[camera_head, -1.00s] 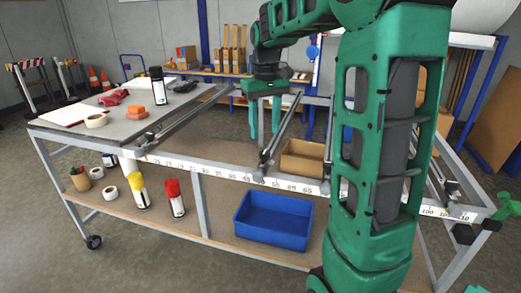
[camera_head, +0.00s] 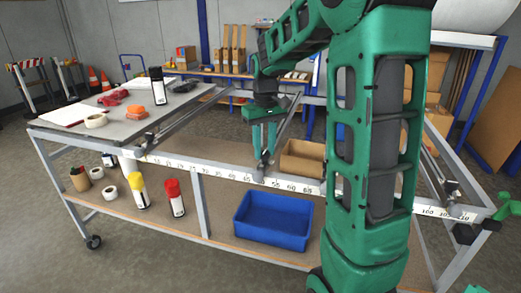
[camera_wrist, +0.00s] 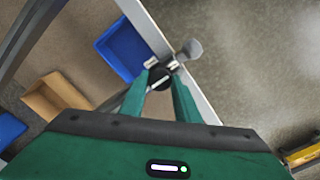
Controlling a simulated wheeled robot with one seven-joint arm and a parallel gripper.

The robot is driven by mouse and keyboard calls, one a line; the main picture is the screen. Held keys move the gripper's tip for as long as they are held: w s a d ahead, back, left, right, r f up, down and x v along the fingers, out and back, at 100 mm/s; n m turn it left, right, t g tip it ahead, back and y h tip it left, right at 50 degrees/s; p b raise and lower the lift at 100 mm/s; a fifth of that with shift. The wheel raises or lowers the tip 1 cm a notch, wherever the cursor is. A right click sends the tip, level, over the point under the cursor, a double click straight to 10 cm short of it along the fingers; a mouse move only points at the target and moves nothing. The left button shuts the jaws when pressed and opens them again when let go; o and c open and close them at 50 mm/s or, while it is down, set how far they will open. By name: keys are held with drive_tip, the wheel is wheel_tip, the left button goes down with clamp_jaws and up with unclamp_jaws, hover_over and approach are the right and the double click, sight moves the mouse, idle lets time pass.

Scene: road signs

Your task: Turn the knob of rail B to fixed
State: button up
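My gripper (camera_head: 263,152) points down at the front end of the middle sloping rail (camera_head: 284,128). In the wrist view its two green fingers (camera_wrist: 161,84) stand apart, one on each side of a round black knob (camera_wrist: 160,76) with a pale bar across it. I cannot tell whether the fingers touch the knob. In the head view the fingers cover the knob. A rounded grey piece (camera_wrist: 190,49) sticks out beyond the knob. No rail letter or "fixed" mark is readable.
The front beam (camera_head: 222,176) carries a number scale. Other rails lie at left (camera_head: 180,121) and right (camera_head: 436,172). A cardboard box (camera_head: 303,158) stands right of my gripper. A blue bin (camera_head: 273,219) sits on the lower shelf. Cans and tape are at left.

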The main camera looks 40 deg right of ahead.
drive_tip(key=shift+c, duration=1)
drive_tip(key=shift+a, duration=0.25)
drive_tip(key=shift+d, duration=0.15)
drive_tip(key=shift+m, duration=0.3)
drive_tip(key=shift+d+m, duration=0.1)
drive_tip(key=shift+m, duration=0.4)
drive_tip(key=m, duration=1.1)
drive_tip(key=shift+m, duration=0.3)
drive_tip(key=m, duration=0.4)
drive_tip(key=shift+m, duration=0.3)
